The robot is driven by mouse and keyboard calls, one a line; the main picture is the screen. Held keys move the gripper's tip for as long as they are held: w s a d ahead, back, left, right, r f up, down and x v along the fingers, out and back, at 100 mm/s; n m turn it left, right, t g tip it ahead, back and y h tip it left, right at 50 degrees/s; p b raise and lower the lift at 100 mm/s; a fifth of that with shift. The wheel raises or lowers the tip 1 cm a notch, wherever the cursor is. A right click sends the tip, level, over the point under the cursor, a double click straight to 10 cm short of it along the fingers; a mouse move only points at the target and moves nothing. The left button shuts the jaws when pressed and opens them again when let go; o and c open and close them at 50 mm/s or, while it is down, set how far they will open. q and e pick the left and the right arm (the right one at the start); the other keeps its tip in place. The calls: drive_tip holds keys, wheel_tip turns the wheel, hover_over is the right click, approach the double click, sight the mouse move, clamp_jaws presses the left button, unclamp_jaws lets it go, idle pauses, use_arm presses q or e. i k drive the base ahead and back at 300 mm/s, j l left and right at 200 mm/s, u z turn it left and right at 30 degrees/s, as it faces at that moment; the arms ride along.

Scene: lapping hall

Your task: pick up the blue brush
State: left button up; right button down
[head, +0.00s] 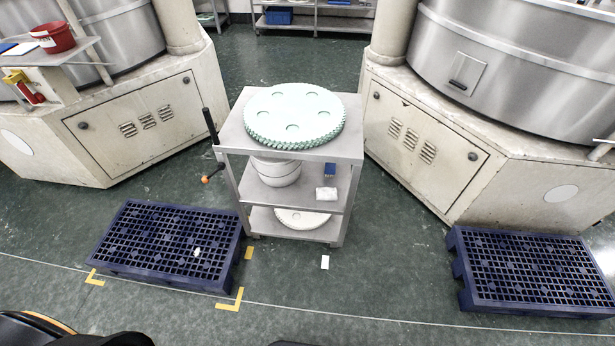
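A small blue object (330,169) stands on the middle shelf of the grey steel cart (352,115), near its right side, just behind a white block (326,194). It may be the blue brush, but it is too small to tell. Another small blue item (6,47) lies at the far left on a grey side table (55,55), beside a white sheet and a red bucket (54,38); I cannot tell what it is. Neither of my grippers is in view.
A pale green toothed disc (294,112) covers much of the cart top; white bowls (276,172) sit below. Dark blue pallets lie left (170,243) and right (535,270). Large machines (150,120) flank the cart. Floor in front is mostly clear, with a white card (325,262).

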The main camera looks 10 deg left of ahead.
sight(329, 168)
drive_tip(key=i+l, duration=0.15)
drive_tip(key=l, duration=0.2)
drive_tip(key=i+l, duration=0.15)
drive_tip(key=l, duration=0.2)
drive_tip(key=i+l, duration=0.1)
drive_tip(key=l, duration=0.25)
drive_tip(key=i+l, duration=0.15)
drive_tip(key=l, duration=0.15)
drive_tip(key=i+l, duration=0.15)
drive_tip(key=l, duration=0.2)
